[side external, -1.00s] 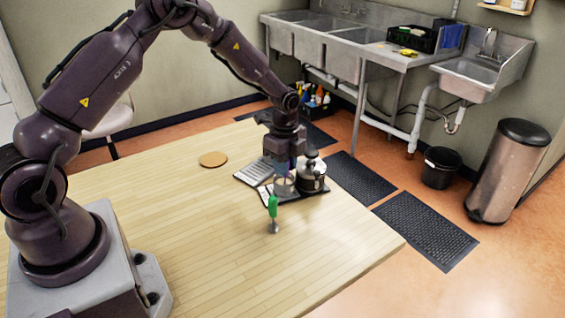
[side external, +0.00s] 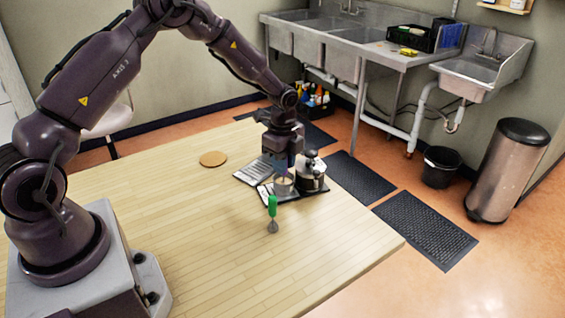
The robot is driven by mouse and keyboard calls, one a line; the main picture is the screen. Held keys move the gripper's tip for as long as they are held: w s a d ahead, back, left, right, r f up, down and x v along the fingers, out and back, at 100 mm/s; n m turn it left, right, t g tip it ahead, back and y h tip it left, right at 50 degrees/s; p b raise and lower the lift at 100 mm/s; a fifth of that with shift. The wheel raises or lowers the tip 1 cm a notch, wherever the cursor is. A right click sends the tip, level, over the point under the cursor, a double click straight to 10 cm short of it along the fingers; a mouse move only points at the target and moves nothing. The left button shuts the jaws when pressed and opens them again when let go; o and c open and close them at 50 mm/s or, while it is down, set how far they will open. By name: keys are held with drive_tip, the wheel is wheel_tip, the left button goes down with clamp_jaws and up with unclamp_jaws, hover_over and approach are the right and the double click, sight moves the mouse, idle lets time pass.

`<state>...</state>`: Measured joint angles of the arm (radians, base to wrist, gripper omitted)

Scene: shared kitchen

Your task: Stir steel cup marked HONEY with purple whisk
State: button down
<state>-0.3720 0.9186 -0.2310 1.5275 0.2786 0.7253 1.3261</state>
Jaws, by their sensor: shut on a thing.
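My gripper (side external: 282,164) points down over the tray at the far side of the table, shut on the purple whisk (side external: 283,174), of which only a small purple part shows below the fingers. A steel cup (side external: 284,187) stands directly under it. The whisk's lower end appears to be inside the cup, but the rim and my fingers hide it. A HONEY marking cannot be read at this size.
A silver and black kettle-like pot (side external: 311,177) stands close right of the cup on a dark tray (side external: 315,192). A grey slatted item (side external: 252,172) and round cork mat (side external: 213,159) lie left. The near table is clear.

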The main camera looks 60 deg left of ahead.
idle(0.3)
drive_tip(key=shift+r, duration=3.55)
drive_tip(key=s+d+r+n, duration=0.4)
drive_tip(key=s+d+n, duration=0.6)
drive_tip(key=n, duration=0.5)
drive_tip(key=shift+s+r, duration=0.15)
drive_tip(key=shift+r, duration=0.25)
